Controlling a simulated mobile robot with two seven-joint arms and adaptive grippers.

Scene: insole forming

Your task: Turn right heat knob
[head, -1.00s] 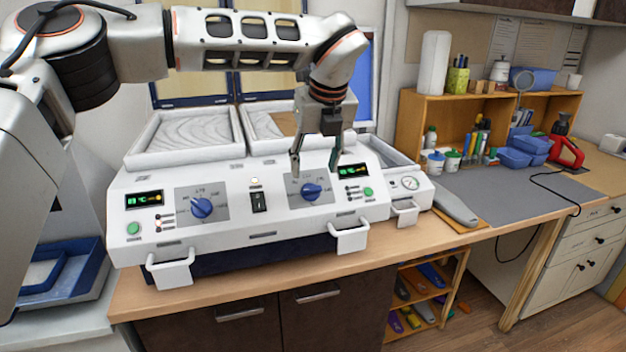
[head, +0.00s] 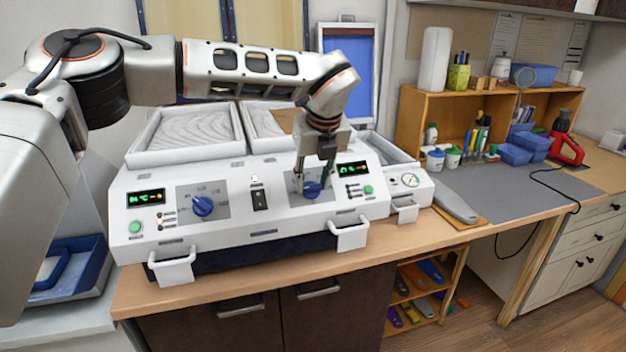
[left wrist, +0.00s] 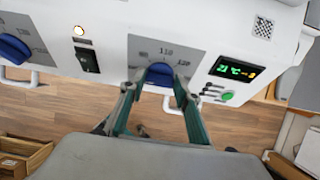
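The right heat knob (head: 312,190) is blue and sits on a grey dial plate on the sloped front of the white heating unit (head: 250,222). It also shows in the left wrist view (left wrist: 159,74), below the dial's number 110. My left gripper (head: 312,186) comes down from above, with one finger on each side of this knob. The fingertips partly cover the dial in the head view. My right gripper is not in view.
The blue left knob (head: 202,206), a black rocker switch (head: 260,199), a lit right display (head: 354,168) and a green button (head: 368,189) share the panel. White handles (head: 348,235) stick out below. A grey mat (head: 510,190) lies on the bench to the right.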

